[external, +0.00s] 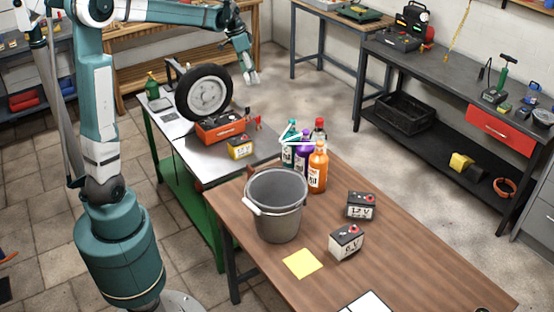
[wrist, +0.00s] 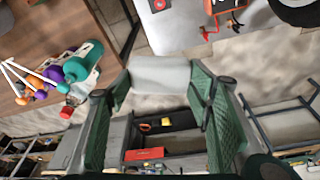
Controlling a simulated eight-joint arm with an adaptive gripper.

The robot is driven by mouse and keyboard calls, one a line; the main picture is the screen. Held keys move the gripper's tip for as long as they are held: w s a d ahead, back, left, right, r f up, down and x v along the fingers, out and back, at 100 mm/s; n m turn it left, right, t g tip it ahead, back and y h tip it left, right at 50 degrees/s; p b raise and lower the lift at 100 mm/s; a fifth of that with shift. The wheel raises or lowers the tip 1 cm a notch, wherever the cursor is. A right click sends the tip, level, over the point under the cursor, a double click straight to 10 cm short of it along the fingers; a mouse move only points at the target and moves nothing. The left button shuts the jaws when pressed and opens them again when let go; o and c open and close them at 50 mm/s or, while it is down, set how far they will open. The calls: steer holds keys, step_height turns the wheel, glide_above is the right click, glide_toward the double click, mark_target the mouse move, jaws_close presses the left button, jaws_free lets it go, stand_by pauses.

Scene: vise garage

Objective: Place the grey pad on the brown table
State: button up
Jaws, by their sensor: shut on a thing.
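My gripper (external: 248,73) is raised at the top middle of the external view, beyond the silver-topped bench and well off the floor. It is shut on the grey pad (external: 254,79), a small light grey block. In the wrist view the pad (wrist: 160,76) sits between the two green fingertips. The brown table (external: 400,244) stands at the front right of the external view, apart from the gripper. It also shows at the upper left of the wrist view (wrist: 35,32).
A grey bucket (external: 278,222), several bottles (external: 317,168), two batteries (external: 346,242) and a yellow sheet (external: 302,263) are on the brown table. Its right part has bare wood. A tyre (external: 190,92) and a red toolbox (external: 221,127) are on the silver-topped bench.

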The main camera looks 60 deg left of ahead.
steer(key=w+d+m, duration=0.1)
steer(key=w+d, duration=0.3)
steer(key=d, duration=0.5)
steer(key=w+d+m+p, duration=0.1)
steer(key=w+d, duration=0.4)
steer(key=d, duration=0.5)
steer(key=w+d+m, duration=0.1)
steer(key=w+d, duration=0.3)
steer(key=d, duration=0.5)
steer(key=w+d+m+h+p, duration=0.1)
steer(key=w+d+m+p, duration=0.15)
steer(key=d, duration=2.85)
steer(key=s+d+f+m+g, duration=0.1)
steer(key=s+d, duration=0.5)
steer(key=d, duration=0.8)
steer(key=s+d+m+p, duration=0.15)
steer(key=s+d, duration=0.45)
steer(key=d, duration=0.8)
steer(key=s+d+f+m+g+b, duration=0.15)
steer(key=s+d, duration=0.45)
steer(key=d, duration=0.9)
step_height(320, 180, down, 17)
steer(key=h+p, duration=0.1)
steer(key=shift+s+f+t, duration=0.15)
steer(key=shift+s+t, duration=0.1)
steer(key=shift+t, duration=0.2)
steer(key=shift+d+f+b, duration=0.1)
steer(key=shift+f+b, duration=0.25)
steer(key=shift+f, duration=2.8)
